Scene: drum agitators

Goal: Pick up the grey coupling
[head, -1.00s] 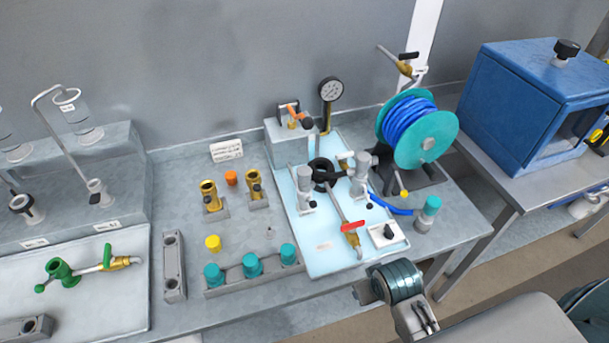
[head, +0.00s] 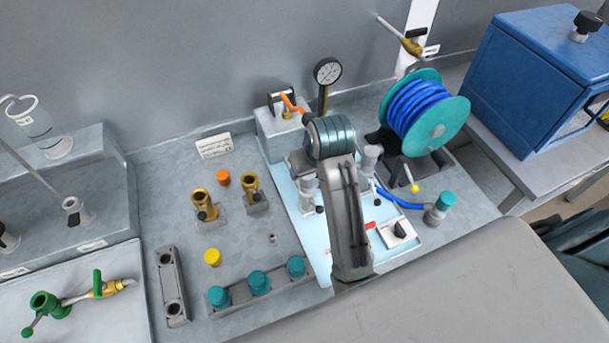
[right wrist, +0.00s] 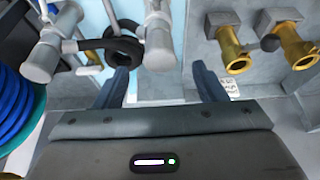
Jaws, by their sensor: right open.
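Two light-grey couplings stand on the pale blue tray (head: 309,236). I cannot tell which one is named. In the head view, the right one (head: 370,159) and the left one (head: 307,190) are partly hidden by my right arm. In the right wrist view they appear at the left (right wrist: 42,52) and at the top centre (right wrist: 158,38), with a black ring (right wrist: 121,47) between them. My right gripper (right wrist: 162,84) is open and empty over the tray, its fingers pointing towards that area without visible contact. The head view shows only its back (head: 331,137). My left gripper is not visible.
A blue hose reel (head: 425,112) stands close on the right, and a pressure gauge (head: 328,71) behind. Brass fittings (head: 250,186) stand left of the tray. Teal-capped posts (head: 259,282) line the front. A grey two-hole block (head: 172,287) lies further left.

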